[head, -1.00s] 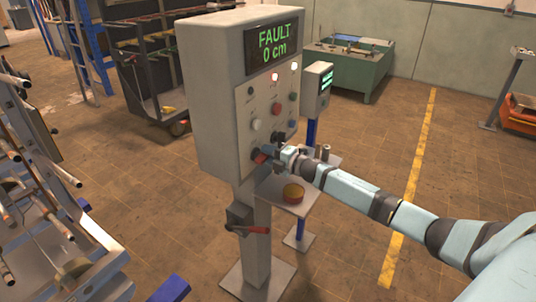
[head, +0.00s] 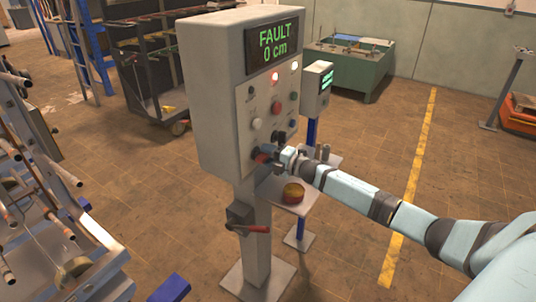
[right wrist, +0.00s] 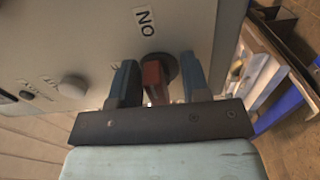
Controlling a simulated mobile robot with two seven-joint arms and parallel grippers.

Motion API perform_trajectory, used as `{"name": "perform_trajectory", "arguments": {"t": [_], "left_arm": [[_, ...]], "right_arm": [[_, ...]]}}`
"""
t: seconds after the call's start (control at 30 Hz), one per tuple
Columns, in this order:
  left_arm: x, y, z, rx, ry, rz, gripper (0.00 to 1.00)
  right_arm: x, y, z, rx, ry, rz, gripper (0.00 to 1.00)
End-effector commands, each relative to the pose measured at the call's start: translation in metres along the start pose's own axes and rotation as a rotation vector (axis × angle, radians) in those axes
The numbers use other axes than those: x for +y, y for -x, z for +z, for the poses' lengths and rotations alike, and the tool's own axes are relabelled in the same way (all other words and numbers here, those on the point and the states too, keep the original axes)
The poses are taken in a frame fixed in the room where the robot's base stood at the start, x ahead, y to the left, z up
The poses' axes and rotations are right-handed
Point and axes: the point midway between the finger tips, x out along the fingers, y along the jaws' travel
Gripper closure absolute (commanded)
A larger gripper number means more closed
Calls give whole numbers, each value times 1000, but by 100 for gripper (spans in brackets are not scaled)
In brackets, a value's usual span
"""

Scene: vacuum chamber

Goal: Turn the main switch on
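The grey control box (head: 215,100) stands on a post and shows FAULT and 0 cm on its display (head: 273,43). The red switch handle (right wrist: 153,80) sits low on its front panel, on a dark round base, with an upside-down ON label (right wrist: 144,20) beside it in the right wrist view. My right gripper (head: 268,155) is at this switch. In the right wrist view its two blue fingers (right wrist: 160,82) stand on either side of the red handle. The left finger is close to the handle; a gap shows at the right finger. My left gripper is out of view.
Other knobs and buttons, including a red button (head: 277,108), sit above the switch. A red lever (head: 250,230) is on the post. Open floor lies right.

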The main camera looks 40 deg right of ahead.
Motion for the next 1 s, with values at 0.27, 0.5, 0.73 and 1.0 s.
{"name": "perform_trajectory", "arguments": {"t": [0.27, 0.5, 0.73, 1.0], "left_arm": [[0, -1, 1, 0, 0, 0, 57], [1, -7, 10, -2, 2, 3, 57], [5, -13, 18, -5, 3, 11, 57], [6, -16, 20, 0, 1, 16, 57]], "right_arm": [[2, 6, 3, -4, 2, 3, 57], [-1, 47, 2, -3, 3, 0, 57], [-2, 94, 1, -2, 2, -1, 57], [0, 129, 0, -1, 1, 0, 57]]}}
